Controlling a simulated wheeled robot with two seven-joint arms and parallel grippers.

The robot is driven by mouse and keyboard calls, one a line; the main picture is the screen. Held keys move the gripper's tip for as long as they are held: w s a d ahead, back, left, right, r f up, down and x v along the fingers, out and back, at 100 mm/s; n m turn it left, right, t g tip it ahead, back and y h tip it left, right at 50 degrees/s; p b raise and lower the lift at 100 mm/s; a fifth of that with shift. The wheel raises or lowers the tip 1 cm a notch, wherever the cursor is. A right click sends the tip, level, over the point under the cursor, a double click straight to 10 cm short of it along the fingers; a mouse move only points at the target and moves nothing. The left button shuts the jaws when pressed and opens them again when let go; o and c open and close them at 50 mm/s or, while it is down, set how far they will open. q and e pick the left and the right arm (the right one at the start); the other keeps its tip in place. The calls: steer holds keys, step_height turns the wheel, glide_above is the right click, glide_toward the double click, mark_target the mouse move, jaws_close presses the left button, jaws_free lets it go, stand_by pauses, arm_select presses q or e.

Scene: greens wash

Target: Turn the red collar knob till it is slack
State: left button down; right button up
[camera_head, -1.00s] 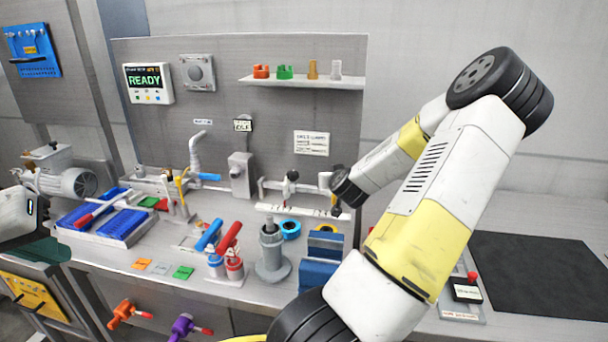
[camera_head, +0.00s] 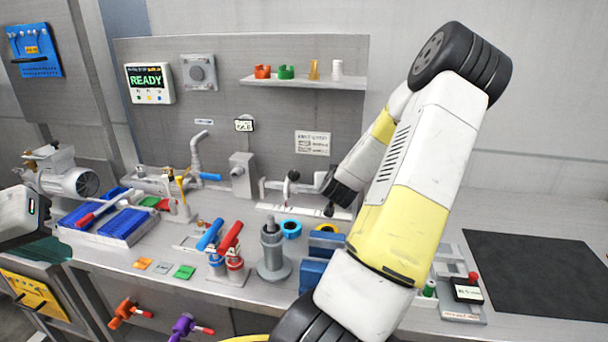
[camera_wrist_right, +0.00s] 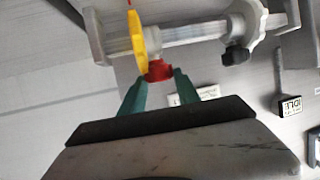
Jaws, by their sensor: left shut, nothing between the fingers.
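In the right wrist view the red collar knob (camera_wrist_right: 158,70) sits under a pale horizontal pipe, beside a yellow disc (camera_wrist_right: 137,40). My right gripper (camera_wrist_right: 159,76) has its two teal fingers on either side of the knob, tips close to it; I cannot tell if they press on it. My left gripper (camera_head: 42,252), with dark green fingers, is shut and empty at the left edge, away from the knob.
A black hand knob (camera_wrist_right: 237,54) hangs from the pipe right of the collar. Red and blue handled valves (camera_head: 231,236), a grey post (camera_head: 271,250) and blue blocks (camera_head: 312,273) stand in front of my right arm. A dark mat (camera_head: 535,275) lies clear at right.

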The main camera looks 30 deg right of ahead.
steer(key=o, duration=0.3)
steer(key=v, duration=0.7)
steer(key=shift+s+a+r, duration=0.1)
steer(key=shift+s+a, duration=0.05)
steer(key=shift+s, duration=0.2)
steer(key=shift+w, duration=0.1)
